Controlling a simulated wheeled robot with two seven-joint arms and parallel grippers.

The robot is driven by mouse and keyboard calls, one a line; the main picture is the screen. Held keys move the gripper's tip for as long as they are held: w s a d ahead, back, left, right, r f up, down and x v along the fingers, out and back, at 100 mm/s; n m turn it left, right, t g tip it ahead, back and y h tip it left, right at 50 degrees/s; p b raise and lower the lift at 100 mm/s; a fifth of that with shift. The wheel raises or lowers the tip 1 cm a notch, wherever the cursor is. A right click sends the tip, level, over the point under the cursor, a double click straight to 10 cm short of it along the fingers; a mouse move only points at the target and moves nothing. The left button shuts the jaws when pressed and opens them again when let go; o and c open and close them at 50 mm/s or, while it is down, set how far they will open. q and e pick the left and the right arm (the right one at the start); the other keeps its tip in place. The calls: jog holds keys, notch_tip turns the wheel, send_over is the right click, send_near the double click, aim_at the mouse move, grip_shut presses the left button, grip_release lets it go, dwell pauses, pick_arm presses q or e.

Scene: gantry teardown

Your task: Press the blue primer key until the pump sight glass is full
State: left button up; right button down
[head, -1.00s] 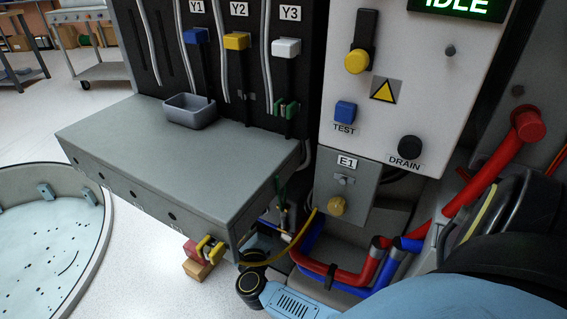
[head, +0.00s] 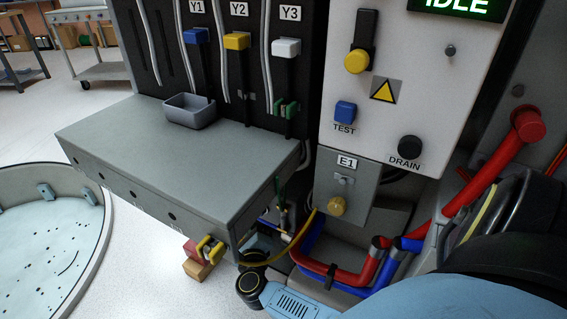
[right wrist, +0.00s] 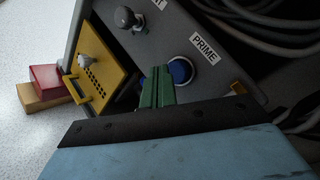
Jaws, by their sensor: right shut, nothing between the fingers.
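The blue primer key (right wrist: 181,70) is round and sits in a pale ring beside the PRIME label (right wrist: 205,47) in the right wrist view. My right gripper (right wrist: 158,72) is shut and empty. Its green fingertips are right at the key's left edge and overlap it in the picture; I cannot tell whether they touch it. The key is not visible in the head view. I cannot make out the pump sight glass in either view. My left gripper is not in view.
A dark knob (right wrist: 126,18) and a yellow perforated panel (right wrist: 97,68) with a handle are left of the key. Dark hoses (right wrist: 270,20) run at upper right. In the head view, a blue TEST button (head: 345,111), the DRAIN knob (head: 409,147) and red pipes (head: 480,185) are nearby.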

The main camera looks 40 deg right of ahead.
jog(key=shift+d, duration=0.1)
dwell(0.4)
jog(key=shift+w+d, duration=0.15)
jog(key=shift+d, duration=0.2)
jog(key=shift+w+d, duration=0.25)
jog(key=shift+d, duration=0.55)
dwell(0.8)
jog(key=shift+s+a, duration=0.1)
jog(key=shift+a, duration=0.1)
jog(key=shift+s+a, duration=0.15)
jog(key=shift+a, duration=0.35)
jog(key=shift+s+a, duration=0.15)
jog(key=shift+a, duration=0.35)
jog(key=s+a, duration=0.1)
jog(key=a, duration=0.4)
jog(key=shift+s+a, duration=0.35)
jog(key=shift+a, duration=0.05)
dwell(2.1)
